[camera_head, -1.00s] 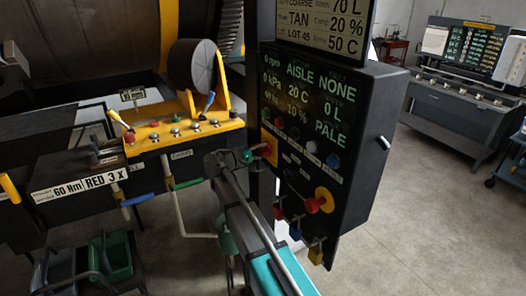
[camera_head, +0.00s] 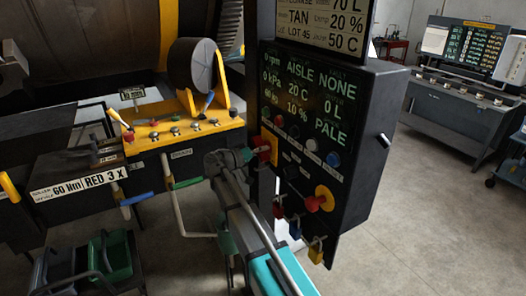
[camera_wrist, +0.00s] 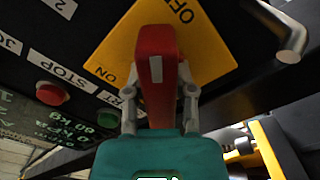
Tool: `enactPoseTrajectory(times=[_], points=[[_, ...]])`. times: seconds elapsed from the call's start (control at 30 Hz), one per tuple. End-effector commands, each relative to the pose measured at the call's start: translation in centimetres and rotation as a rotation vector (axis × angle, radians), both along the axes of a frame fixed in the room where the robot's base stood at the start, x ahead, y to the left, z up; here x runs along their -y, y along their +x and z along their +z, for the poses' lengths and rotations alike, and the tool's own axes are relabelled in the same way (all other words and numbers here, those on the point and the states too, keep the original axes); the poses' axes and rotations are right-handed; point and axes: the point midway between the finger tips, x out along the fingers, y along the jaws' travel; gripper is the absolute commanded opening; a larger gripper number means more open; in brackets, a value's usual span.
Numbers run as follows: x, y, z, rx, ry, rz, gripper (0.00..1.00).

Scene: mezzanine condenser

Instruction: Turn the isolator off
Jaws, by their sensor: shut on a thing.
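The isolator is a red handle (camera_wrist: 157,65) on a yellow plate (camera_wrist: 205,55) marked ON and OFF. In the wrist view my gripper (camera_wrist: 159,98) has its two fingers on either side of the red handle and is shut on it. The OFF label is at the top of the plate and the ON label is left of the handle. In the head view the isolator's yellow plate (camera_head: 272,146) is on the left side of the dark control panel (camera_head: 352,150), with my gripper (camera_head: 250,155) at it. My gripper partly hides the handle there.
In the wrist view a red STOP button (camera_wrist: 52,93) and a grey bar handle (camera_wrist: 291,43) are near. A yellow control ledge (camera_head: 185,133) stands left.

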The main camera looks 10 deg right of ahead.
Motion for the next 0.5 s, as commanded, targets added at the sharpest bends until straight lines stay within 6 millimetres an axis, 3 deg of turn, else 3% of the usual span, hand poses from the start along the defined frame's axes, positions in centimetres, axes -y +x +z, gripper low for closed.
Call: enactPoseTrajectory(times=[0.5], points=[[0.1,-0.07,-0.18,0.102,0.038,-0.003,0.0]])
